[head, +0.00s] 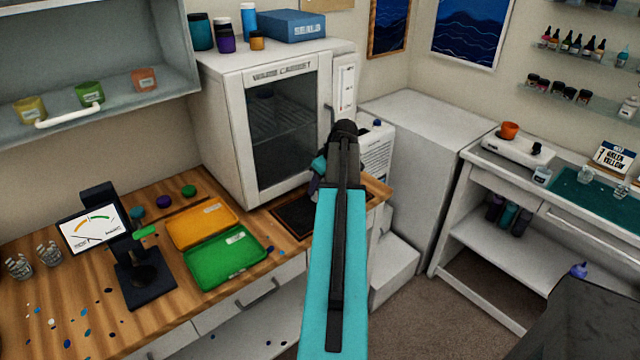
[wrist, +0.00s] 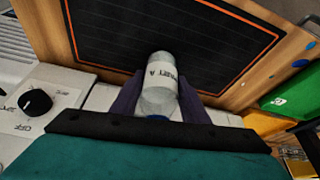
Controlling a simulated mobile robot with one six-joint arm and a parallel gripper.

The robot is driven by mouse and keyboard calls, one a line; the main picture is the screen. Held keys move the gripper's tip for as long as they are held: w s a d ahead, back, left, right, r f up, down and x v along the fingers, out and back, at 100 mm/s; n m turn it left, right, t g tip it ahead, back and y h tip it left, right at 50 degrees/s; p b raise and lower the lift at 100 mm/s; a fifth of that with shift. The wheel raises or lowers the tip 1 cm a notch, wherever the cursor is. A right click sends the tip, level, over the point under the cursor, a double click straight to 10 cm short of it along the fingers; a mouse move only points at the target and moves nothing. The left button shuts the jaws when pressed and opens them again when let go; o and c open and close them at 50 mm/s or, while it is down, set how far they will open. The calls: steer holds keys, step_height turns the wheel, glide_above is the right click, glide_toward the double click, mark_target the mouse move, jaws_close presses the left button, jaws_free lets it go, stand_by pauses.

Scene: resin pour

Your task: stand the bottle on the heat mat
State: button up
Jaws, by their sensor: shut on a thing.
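The bottle (wrist: 158,72) is clear with a white label reading "PART A" and a blue cap at the end nearer the wrist camera. My gripper (wrist: 159,88) is shut on it, with a dark purple finger on each side. The heat mat (wrist: 110,35) is a black panel with an orange outline. It fills the area beyond the bottle in the wrist view; I cannot tell whether they touch. In the head view the mat (head: 292,217) lies on the wooden counter before the white cabinet, with my gripper (head: 316,183) at its right side. The bottle is hidden there.
The white curing cabinet (head: 222,110) stands behind the mat. A green tray (head: 222,270) and an orange tray (head: 200,222) lie left of it. A white device with a black knob (wrist: 35,102) is close on the left in the wrist view. The counter (head: 375,190) ends just right of the mat.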

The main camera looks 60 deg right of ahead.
steer(key=shift+f, duration=0.1)
steer(key=o, duration=1.2)
steer(key=shift+c, duration=0.2)
steer(key=shift+r, duration=0.2)
steer(key=b+v, duration=0.2)
steer(key=v, duration=0.9)
steer(key=shift+s+r, duration=0.2)
steer(key=shift+r, duration=0.15)
steer(key=shift+a, duration=0.1)
